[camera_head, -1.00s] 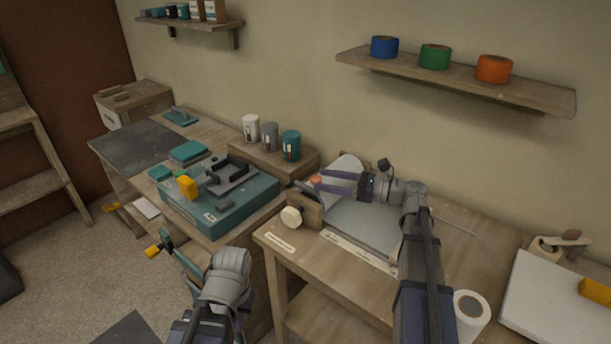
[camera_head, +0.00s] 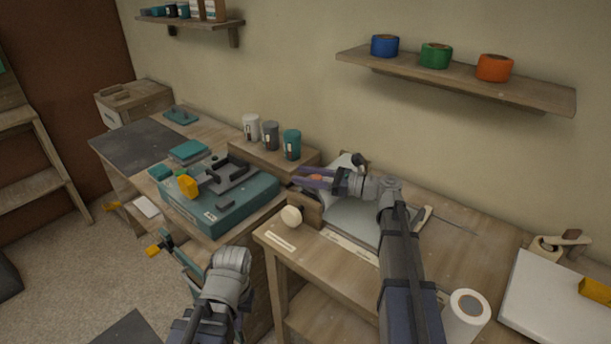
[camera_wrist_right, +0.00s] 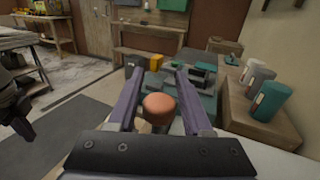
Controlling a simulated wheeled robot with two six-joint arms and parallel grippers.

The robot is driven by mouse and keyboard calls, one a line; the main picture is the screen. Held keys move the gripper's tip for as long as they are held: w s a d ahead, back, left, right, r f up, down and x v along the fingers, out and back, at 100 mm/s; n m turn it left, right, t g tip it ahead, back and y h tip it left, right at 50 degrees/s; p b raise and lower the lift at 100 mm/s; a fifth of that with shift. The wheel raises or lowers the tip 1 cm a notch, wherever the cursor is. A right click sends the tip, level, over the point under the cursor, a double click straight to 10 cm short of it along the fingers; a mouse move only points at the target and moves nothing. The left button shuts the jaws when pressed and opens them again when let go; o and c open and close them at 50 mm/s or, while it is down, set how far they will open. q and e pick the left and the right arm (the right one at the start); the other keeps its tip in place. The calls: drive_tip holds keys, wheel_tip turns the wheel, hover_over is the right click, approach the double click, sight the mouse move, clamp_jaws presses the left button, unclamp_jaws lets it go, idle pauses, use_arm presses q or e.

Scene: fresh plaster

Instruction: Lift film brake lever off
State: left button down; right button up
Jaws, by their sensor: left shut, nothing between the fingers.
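The film brake lever's orange knob (camera_head: 316,178) stands at the left end of the film roll on the wooden side bench. In the right wrist view the orange knob (camera_wrist_right: 160,108) shows between the two purple fingers, with a gap visible on each side. My right gripper (camera_head: 299,177) is open, its fingers reaching past the knob on both sides. The lever's shaft is mostly hidden behind the fingers and the wooden end block (camera_head: 308,208). My left gripper (camera_head: 160,245) is shut and empty, low in front of the left bench.
A cream round knob (camera_head: 291,216) sits on the end block. A teal case (camera_head: 228,209) with a yellow-handled tool lies to the left. Several cups (camera_head: 270,136) stand on a wooden riser behind. A white paper roll (camera_head: 467,309) stands beside my right arm.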

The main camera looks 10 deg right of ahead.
clamp_jaws()
idle(1.1)
